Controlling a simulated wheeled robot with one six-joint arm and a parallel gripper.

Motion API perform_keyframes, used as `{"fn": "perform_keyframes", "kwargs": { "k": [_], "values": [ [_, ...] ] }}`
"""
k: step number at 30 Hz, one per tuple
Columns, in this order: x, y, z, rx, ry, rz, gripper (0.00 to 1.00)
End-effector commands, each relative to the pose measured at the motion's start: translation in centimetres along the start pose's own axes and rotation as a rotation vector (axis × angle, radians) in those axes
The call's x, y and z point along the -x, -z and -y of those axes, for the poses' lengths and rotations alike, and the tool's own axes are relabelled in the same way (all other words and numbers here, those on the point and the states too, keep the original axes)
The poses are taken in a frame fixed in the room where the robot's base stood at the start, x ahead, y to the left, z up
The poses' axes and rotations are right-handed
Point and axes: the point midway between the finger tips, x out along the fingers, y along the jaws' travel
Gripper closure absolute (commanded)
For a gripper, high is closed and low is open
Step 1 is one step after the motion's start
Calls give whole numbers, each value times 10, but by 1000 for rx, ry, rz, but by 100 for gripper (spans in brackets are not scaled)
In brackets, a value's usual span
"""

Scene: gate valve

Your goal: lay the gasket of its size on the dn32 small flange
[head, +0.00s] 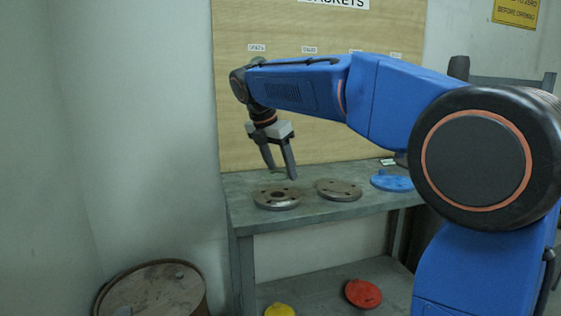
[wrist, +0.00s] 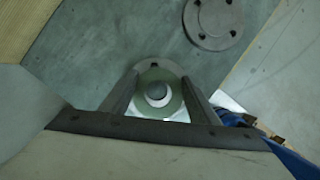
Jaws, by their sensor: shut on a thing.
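My gripper (head: 281,173) points down over the left grey flange (head: 277,198) on the bench. In the wrist view my gripper (wrist: 160,88) is shut on a pale green ring gasket (wrist: 172,80), with a finger on each side of it. The gasket overlaps the grey flange (wrist: 153,65) beneath it, and part of that flange's bolt-hole rim shows past it. A round dark opening shows through the gasket's centre. The gap between gasket and flange cannot be judged. The gasket is not clear in the head view. I cannot read which flange is dn32.
A second grey flange (head: 338,190) lies to the right, with a blue flanged part (head: 392,182) beyond. Behind the bench (head: 240,205) stands a wooden board (head: 232,110) with small labels. Red (head: 362,294) and yellow (head: 279,310) parts lie below. A barrel (head: 155,290) stands lower left.

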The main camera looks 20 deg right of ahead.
Motion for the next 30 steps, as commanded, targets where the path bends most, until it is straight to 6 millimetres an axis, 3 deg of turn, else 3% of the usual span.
{"fn": "perform_keyframes", "kwargs": {
  "k": [15,30],
  "values": [
    [-38,16,1,0,2,-1,66],
    [-55,24,1,2,10,-6,67]
  ]
}}
